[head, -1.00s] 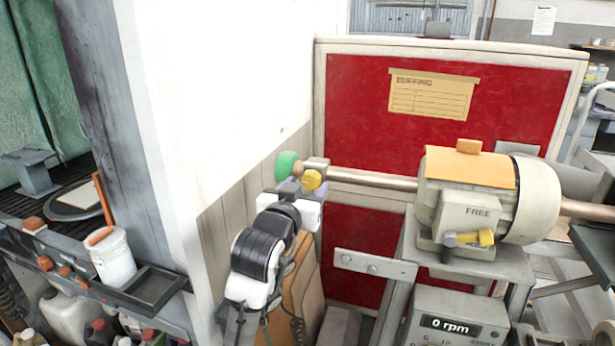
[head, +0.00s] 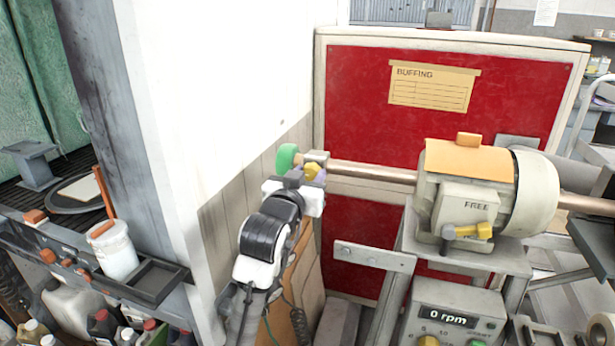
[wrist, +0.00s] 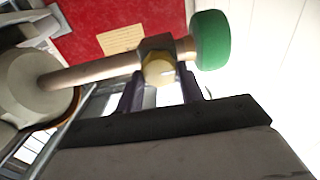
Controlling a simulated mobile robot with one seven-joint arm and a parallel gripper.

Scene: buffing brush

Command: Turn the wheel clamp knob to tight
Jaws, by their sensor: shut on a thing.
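The yellow clamp knob (head: 311,170) sits on a grey block (head: 316,157) near the left end of the copper-coloured shaft. The green wheel (head: 287,157) is on the shaft's end, just left of the block. My gripper (head: 301,178) is at the knob from below and in front, partly hiding it. In the wrist view the knob (wrist: 158,69) is between my two dark fingers (wrist: 158,88), which are shut on it. The green wheel (wrist: 210,40) is to the right of the knob there. No tight or loose mark on the knob is readable.
The shaft (head: 370,172) runs right to the motor (head: 460,185), which carries a "FREE" label and a yellow-handled lever (head: 472,231). A display (head: 448,317) below reads 0 rpm. A white wall (head: 225,90) is close on the left. A red panel (head: 370,105) stands behind.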

